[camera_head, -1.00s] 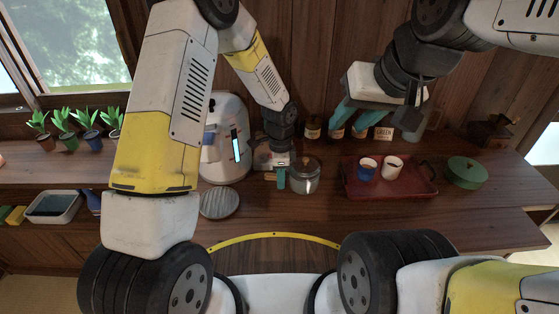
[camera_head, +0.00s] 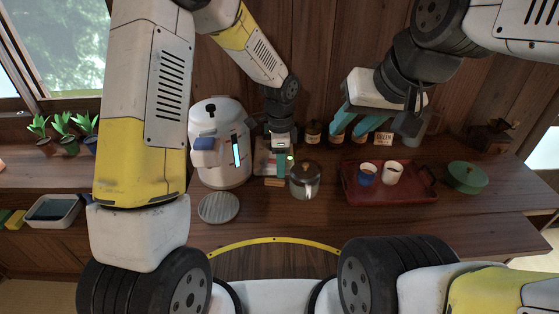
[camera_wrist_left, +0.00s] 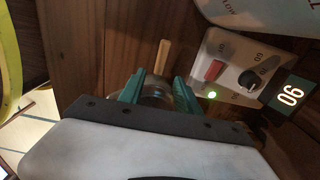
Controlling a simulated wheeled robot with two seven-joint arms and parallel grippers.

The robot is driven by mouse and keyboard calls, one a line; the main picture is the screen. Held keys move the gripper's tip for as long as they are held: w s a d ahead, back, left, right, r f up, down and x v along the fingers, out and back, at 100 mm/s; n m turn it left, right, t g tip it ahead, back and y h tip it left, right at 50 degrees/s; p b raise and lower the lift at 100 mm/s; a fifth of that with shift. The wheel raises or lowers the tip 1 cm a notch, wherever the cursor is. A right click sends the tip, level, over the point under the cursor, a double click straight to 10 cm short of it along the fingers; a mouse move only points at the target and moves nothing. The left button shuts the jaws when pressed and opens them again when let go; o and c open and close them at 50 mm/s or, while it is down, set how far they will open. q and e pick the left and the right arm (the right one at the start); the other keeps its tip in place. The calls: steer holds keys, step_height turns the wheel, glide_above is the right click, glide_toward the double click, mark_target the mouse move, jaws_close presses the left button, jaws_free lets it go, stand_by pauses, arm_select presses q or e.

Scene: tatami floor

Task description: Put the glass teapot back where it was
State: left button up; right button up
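The glass teapot (camera_head: 304,181), with a brown lid knob and a light wooden side handle (camera_head: 274,182), stands upright on the wooden counter. My left gripper (camera_head: 286,165) is just behind and left of it, close to the handle. In the left wrist view, my left gripper's teal fingers (camera_wrist_left: 158,82) stand apart; a round glassy part of the teapot (camera_wrist_left: 156,91) shows between them, with the wooden handle (camera_wrist_left: 162,57) beyond. I cannot tell whether they touch. My right gripper (camera_head: 354,128) is open and empty above the counter's back, near the jars.
A round grey trivet (camera_head: 218,208) lies bare at front left. A white water boiler (camera_head: 220,165) and a control box (camera_wrist_left: 232,66) with a lit green lamp stand near my left gripper. A red tray (camera_head: 405,193) with two cups and a green pot (camera_head: 467,177) are right.

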arm_select(q)
steer(key=s+a+r+n+t, duration=0.1)
steer(key=s+a+r+n, duration=0.3)
steer(key=r, duration=0.5)
steer(key=s+a+r+n+t, duration=0.2)
steer(key=a+r+n, duration=0.3)
steer(key=r, duration=0.4)
steer(key=s+a+r+n+t+h, duration=0.1)
steer(key=s+a+r+n, duration=0.2)
steer(key=s, duration=0.4)
steer(key=s+a+r+n+t+h, duration=0.1)
steer(key=s+a+r+n+t, duration=0.1)
steer(key=s+a+r+n, duration=0.2)
steer(key=s+n, duration=0.1)
steer(key=s, duration=0.1)
steer(key=shift+s+a+r, duration=0.15)
steer(key=shift+s+a, duration=0.1)
steer(key=shift+s, duration=0.1)
